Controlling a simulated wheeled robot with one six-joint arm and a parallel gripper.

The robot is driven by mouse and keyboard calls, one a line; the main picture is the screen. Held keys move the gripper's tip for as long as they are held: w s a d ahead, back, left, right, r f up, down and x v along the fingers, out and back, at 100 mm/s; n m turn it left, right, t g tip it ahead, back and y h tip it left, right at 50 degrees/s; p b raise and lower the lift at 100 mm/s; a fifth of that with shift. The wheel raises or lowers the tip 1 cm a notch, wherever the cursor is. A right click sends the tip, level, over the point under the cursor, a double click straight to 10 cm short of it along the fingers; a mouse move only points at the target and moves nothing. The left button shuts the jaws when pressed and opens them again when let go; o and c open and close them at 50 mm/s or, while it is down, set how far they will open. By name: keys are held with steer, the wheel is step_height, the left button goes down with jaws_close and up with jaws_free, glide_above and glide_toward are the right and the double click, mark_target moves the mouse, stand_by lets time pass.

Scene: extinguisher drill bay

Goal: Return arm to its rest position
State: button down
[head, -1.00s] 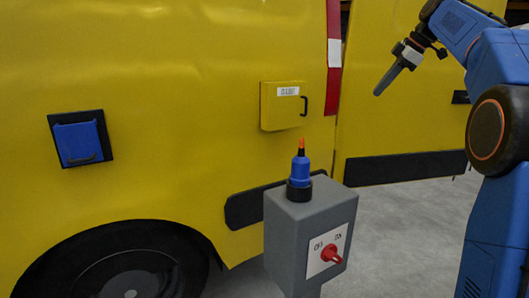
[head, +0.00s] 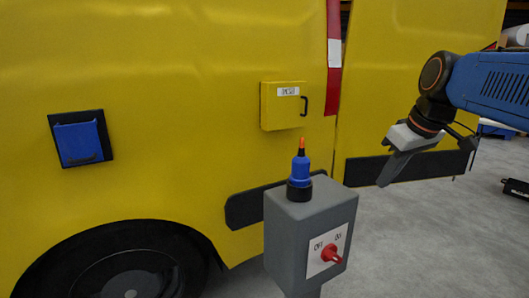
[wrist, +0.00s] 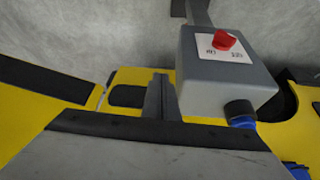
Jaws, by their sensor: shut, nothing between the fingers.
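My gripper (head: 386,180) is at the right in the head view, shut and empty, pointing down and to the left. It is in the air, apart from the yellow vehicle and to the right of the grey pedestal box. In the wrist view its closed fingers (wrist: 161,92) show at the centre, with nothing between them. My arm comes in from the right edge of the head view.
A grey pedestal box (head: 285,222) carries a red switch (head: 332,254) and a blue bottle with an orange tip (head: 300,172). Behind stands a yellow vehicle (head: 180,120) with a yellow handled box (head: 282,106) and blue flap (head: 78,142). Floor at right is mostly clear.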

steer(key=s+f+m+h, duration=0.1)
steer(key=s+f+m, duration=0.4)
steer(key=s+f, duration=1.3)
step_height(320, 180, down, 3)
steer(key=shift+s+f+h, duration=0.1)
steer(key=shift+s+h, duration=0.15)
steer(key=shift+h, duration=0.05)
